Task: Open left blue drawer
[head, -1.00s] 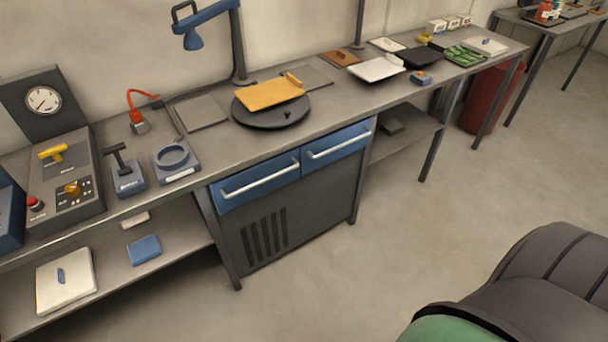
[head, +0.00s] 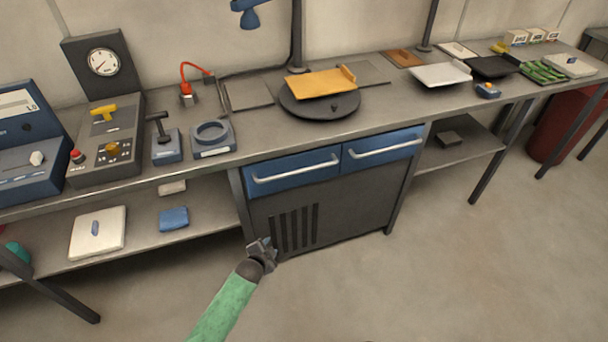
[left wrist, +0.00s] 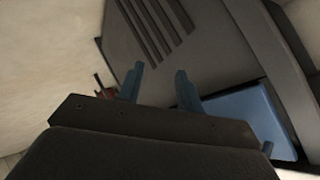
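The left blue drawer (head: 290,180) is shut in the dark cabinet under the bench, with a white bar handle (head: 297,172) across its front. A similar right blue drawer (head: 382,150) beside it is also shut. My left gripper (head: 264,247) is low in front of the cabinet's vent slots, below the left drawer's handle and apart from it. The left wrist view shows its two blue fingers (left wrist: 159,78) spread with nothing between them. A blue face (left wrist: 245,122) shows beyond them; I cannot tell which drawer it is. My right gripper is out of view.
The bench top (head: 250,140) holds a black turntable (head: 320,105) with an orange tray, above the drawers. A lower shelf (head: 140,215) with a white lidded item (head: 98,233) is left of the cabinet. The floor (head: 430,270) in front is clear.

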